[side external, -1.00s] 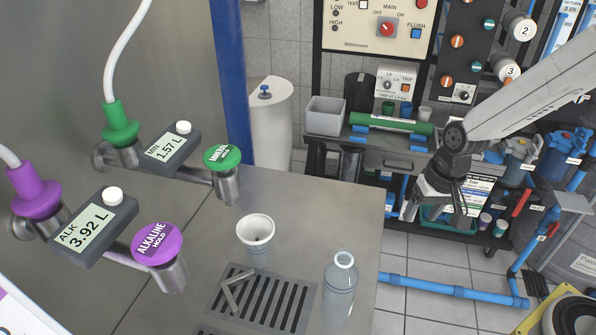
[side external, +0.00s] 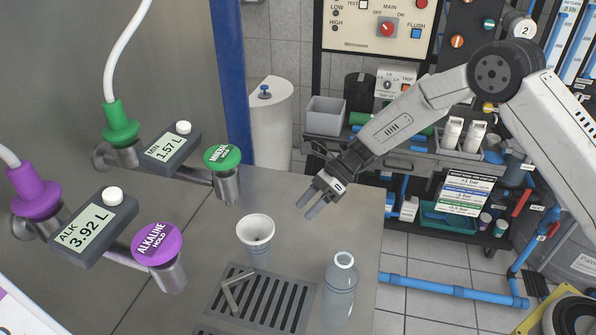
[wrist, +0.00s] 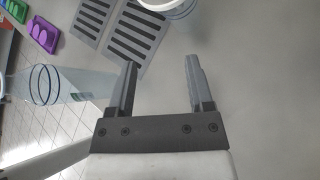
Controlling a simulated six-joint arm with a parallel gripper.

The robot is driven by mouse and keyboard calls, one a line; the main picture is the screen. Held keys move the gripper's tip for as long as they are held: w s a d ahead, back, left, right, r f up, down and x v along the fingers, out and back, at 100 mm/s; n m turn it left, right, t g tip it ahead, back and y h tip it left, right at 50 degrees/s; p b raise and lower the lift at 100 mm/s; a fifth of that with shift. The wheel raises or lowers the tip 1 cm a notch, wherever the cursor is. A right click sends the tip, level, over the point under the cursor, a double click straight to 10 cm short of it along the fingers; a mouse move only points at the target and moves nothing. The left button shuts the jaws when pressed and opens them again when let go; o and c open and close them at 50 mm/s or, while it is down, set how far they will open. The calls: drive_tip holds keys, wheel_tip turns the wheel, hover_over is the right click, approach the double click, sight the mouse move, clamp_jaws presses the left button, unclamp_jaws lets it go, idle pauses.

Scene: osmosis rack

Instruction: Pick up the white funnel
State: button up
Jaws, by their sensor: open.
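In the wrist view part of the white funnel (wrist: 168,4) shows at the top edge, cut off by the frame. My gripper (side external: 310,207) is open and empty above the counter, to the right of the funnel and apart from it. In the wrist view the two fingers of my gripper (wrist: 159,72) are spread, with only bare counter between them.
A clear bottle (side external: 340,288) stands on the counter at the front right, near the edge; it also shows in the wrist view (wrist: 75,84). The slotted drain grate (side external: 265,300) lies in front of the funnel. Purple (side external: 157,243) and green (side external: 222,157) taps stand to the left.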

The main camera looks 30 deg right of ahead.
sight(255, 218)
drive_tip(key=w+a+m+y, duration=0.1)
drive_tip(key=w+a+f+m+y, duration=0.1)
drive_tip(key=w+m, duration=0.1)
drive_tip(key=shift+w+a+f+t+y, duration=0.1)
drive_tip(key=shift+w+a+t+y, duration=0.2)
drive_tip(key=shift+a+t, duration=0.1)
drive_tip(key=shift+w+a+f+m+y, duration=0.15)
drive_tip(key=shift+w+a+m, duration=0.1)
drive_tip(key=shift+a, duration=0.3)
drive_tip(key=shift+w+a+f+m+y, duration=0.15)
drive_tip(key=shift+a+m, duration=0.15)
drive_tip(key=shift+a, duration=0.2)
drive_tip(key=shift+w+a+f+m+y, duration=0.15)
drive_tip(key=shift+a+m, duration=0.1)
drive_tip(key=shift+a, duration=0.3)
drive_tip(key=shift+a, duration=0.1)
drive_tip(key=shift+x, duration=2.5)
drive_tip(key=shift+w+r, duration=0.1)
drive_tip(key=shift+w, duration=0.1)
clamp_jaws()
